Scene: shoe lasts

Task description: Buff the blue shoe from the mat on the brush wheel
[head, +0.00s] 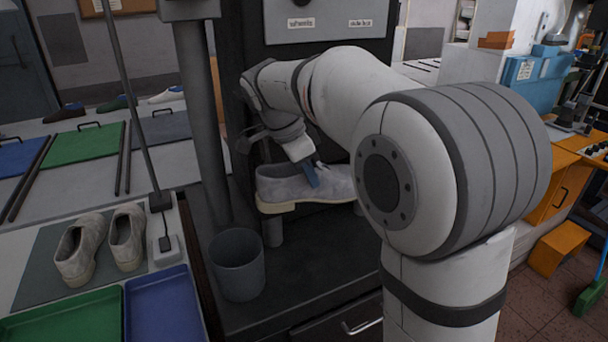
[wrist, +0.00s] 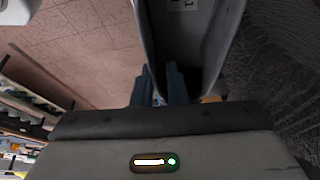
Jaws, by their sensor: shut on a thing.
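My gripper (head: 311,175) is shut on a pale grey, faintly bluish shoe (head: 280,185) with a cream sole. It holds the shoe roughly level, toe to the right, in front of the dark machine (head: 330,75). My arm hides the shoe's right end. In the wrist view my blue fingertips (wrist: 160,88) are close together at the shoe's grey upper (wrist: 220,45). Two beige-grey shoes (head: 76,250) (head: 126,238) stand on the grey-green mat (head: 38,262) at the left. I cannot make out the brush wheel; the arm and shoe cover much of the machine front.
A grey cup (head: 237,265) stands on the dark bench below and left of the held shoe. A thick grey post (head: 202,120) rises behind it. Green (head: 65,318) and blue (head: 165,308) trays lie at the front left. An orange cabinet (head: 565,170) stands at the right.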

